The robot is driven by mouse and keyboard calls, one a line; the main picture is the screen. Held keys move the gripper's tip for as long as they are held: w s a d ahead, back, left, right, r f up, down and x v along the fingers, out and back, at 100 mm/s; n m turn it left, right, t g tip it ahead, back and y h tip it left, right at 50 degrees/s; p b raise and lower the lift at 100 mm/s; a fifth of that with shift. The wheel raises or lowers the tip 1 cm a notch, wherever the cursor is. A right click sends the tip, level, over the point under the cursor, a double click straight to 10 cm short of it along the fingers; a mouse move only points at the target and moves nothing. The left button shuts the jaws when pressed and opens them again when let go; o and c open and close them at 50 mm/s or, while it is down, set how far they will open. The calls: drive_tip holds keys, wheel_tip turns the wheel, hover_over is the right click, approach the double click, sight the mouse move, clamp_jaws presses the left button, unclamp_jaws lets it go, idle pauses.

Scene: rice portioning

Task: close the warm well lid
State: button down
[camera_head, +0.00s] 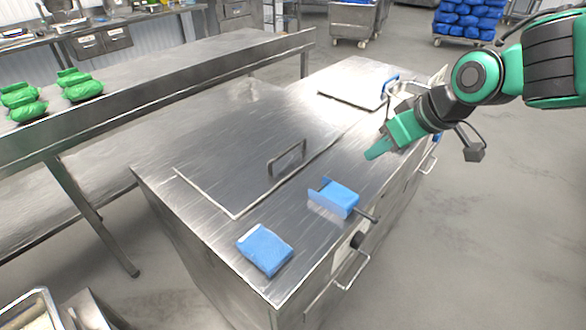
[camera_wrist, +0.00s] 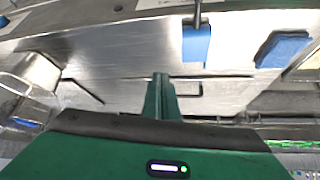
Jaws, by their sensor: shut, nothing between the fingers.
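A flat metal lid (camera_head: 235,165) with an upright bar handle (camera_head: 287,158) lies level with the steel counter top, with a bright line along its front left edge. Another flat panel (camera_head: 352,82) lies at the far end, beside a blue-gripped part (camera_head: 390,84). I cannot tell from looks alone which one is the warm well lid. My gripper (camera_head: 372,154) is shut and empty above the right side of the counter, to the right of the bar handle and apart from it. Its closed fingers (camera_wrist: 160,92) point over the steel top in the wrist view.
A blue scraper-like tool (camera_head: 338,198) with a dark handle and a blue block (camera_head: 265,249) lie on the counter's near right part. The tool (camera_wrist: 196,42) and block (camera_wrist: 283,48) also show in the wrist view. A steel table (camera_head: 180,75) with green bundles (camera_head: 80,84) stands left.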

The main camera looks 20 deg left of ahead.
drive_tip(key=s+a+r+n+g+y, duration=0.1)
drive_tip(key=s+a+r+n+y, duration=0.15)
drive_tip(key=a, duration=1.05)
drive_tip(key=shift+n, duration=0.35)
drive_tip(key=x, duration=0.6)
drive_tip(key=s+f+x, duration=0.1)
drive_tip(key=x, duration=0.2)
drive_tip(key=shift+d, duration=0.2)
wheel_tip(320, 180, down, 3)
drive_tip(key=shift+w+a+f, duration=0.1)
drive_tip(key=shift+a, duration=0.05)
drive_tip(key=shift+f, duration=0.65)
